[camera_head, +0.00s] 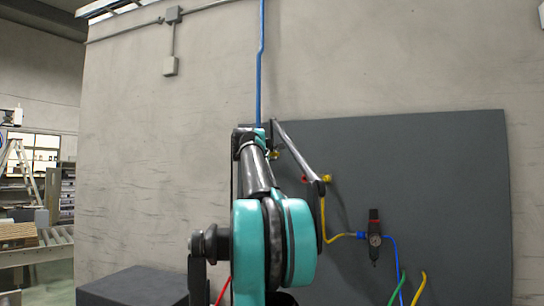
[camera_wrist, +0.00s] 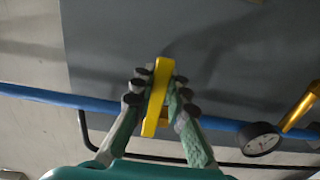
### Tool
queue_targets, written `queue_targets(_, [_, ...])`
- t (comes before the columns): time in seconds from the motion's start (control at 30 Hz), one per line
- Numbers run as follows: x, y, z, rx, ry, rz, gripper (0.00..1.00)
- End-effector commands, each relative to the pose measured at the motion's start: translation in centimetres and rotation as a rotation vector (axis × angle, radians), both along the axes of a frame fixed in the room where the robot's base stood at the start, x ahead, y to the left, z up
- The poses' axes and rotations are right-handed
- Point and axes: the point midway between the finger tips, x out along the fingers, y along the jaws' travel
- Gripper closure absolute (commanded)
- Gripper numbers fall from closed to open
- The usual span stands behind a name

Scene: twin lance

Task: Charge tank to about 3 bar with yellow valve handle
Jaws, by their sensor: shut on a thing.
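In the wrist view, the yellow valve handle (camera_wrist: 161,72) is a flat bar standing nearly upright in the picture, slightly tilted. It crosses in front of a blue pipe (camera_wrist: 90,101). My gripper (camera_wrist: 156,88) is shut on the handle, with a finger on each side. In the head view my arm hides the gripper and the handle. I cannot see the tank for certain.
A dark grey panel (camera_head: 440,170) is on the wall. A black regulator with a small gauge (camera_head: 374,239) hangs on it, with yellow and blue hoses. A dark box (camera_head: 130,287) stands at lower left. A yellow fitting (camera_wrist: 301,105) is at the right of the wrist view.

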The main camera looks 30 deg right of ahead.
Motion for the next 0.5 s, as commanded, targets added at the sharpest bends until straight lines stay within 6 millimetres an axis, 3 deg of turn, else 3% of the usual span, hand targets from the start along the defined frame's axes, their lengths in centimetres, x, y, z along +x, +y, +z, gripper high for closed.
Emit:
queue_targets(0.27, [0.0,0.0,-0.2,0.016,-0.018,0.0,1.0])
queue_targets(0.5, [0.2,0.2,-1.9,0.164,-0.184,0.001,1.0])
